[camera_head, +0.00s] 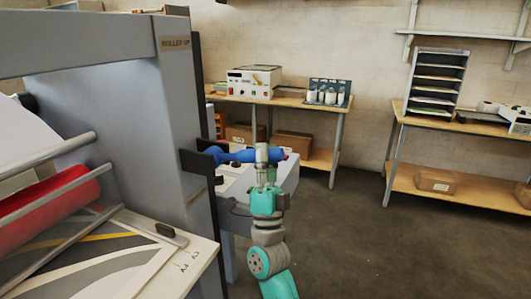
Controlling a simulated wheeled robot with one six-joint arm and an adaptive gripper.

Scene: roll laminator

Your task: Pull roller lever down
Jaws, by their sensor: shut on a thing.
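The laminator (165,110) fills the left side of the view, with a "ROLLER UP" label on its side panel. The roller lever (235,156) is blue and sticks out to the right from a dark bracket on this panel, roughly level. My gripper (267,170) comes up from below and is shut on the lever near its outer end. A pale grey cylindrical part shows at the grip. The fingertips' exact contact is too small to make out.
A red roller (52,195) and the feed table (190,250) with a printed sheet are at lower left. A workbench (290,101) with a white device stands behind the lever. Another bench (450,125) with a shelf rack is at right. The floor between is clear.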

